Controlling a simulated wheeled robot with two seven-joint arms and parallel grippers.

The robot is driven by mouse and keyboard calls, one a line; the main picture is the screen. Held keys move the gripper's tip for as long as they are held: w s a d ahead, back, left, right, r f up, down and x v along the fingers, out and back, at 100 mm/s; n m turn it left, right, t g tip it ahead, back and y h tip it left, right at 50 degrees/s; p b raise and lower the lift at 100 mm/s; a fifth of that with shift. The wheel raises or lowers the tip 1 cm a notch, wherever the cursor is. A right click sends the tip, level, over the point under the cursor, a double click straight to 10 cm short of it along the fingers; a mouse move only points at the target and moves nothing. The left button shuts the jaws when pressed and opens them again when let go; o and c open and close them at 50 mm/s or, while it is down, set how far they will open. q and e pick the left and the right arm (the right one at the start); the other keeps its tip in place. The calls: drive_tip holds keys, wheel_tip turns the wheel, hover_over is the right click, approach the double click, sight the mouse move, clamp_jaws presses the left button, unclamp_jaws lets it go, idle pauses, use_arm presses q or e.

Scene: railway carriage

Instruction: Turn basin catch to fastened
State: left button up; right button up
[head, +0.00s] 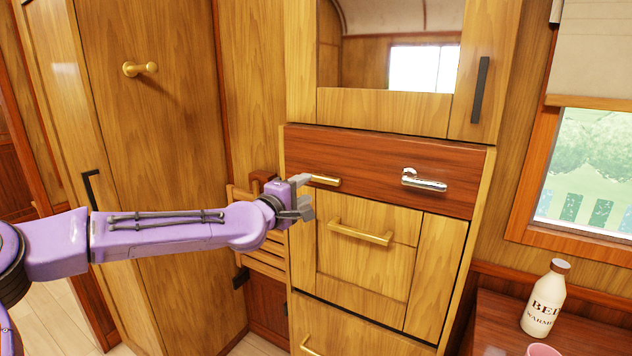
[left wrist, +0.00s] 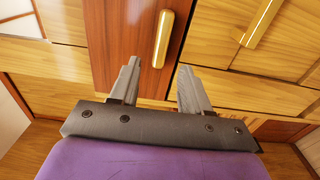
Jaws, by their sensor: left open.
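A brass catch (head: 325,180) lies level on the dark red wood panel (head: 375,160) of the cabinet, at its left. A chrome lever (head: 423,181) lies nearly level at the panel's right, its free end to the right. No label shows which one is the basin catch. My left gripper (head: 304,195) is open and empty at the left end of the brass catch. In the left wrist view, the brass catch (left wrist: 164,38) stands just beyond the gap between the open fingertips (left wrist: 160,68), apart from both. My right gripper is out of view.
Below the panel is a wood front with a brass bar handle (head: 360,232). A mirror (head: 390,48) and a black handle (head: 480,90) are above. A slatted wooden rack (head: 265,262) is behind my gripper. A white bottle (head: 543,300) and pink cup (head: 543,350) stand at right.

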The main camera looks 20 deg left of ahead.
sight(319, 180)
use_arm(q)
drive_tip(key=w, duration=0.3)
drive_tip(key=w+p, duration=0.1)
drive_tip(key=w, duration=0.1)
drive_tip(key=shift+w+d, duration=0.1)
drive_tip(key=shift+d, duration=0.25)
drive_tip(key=shift+w+d, duration=0.1)
drive_tip(key=shift+w, duration=0.4)
clamp_jaws()
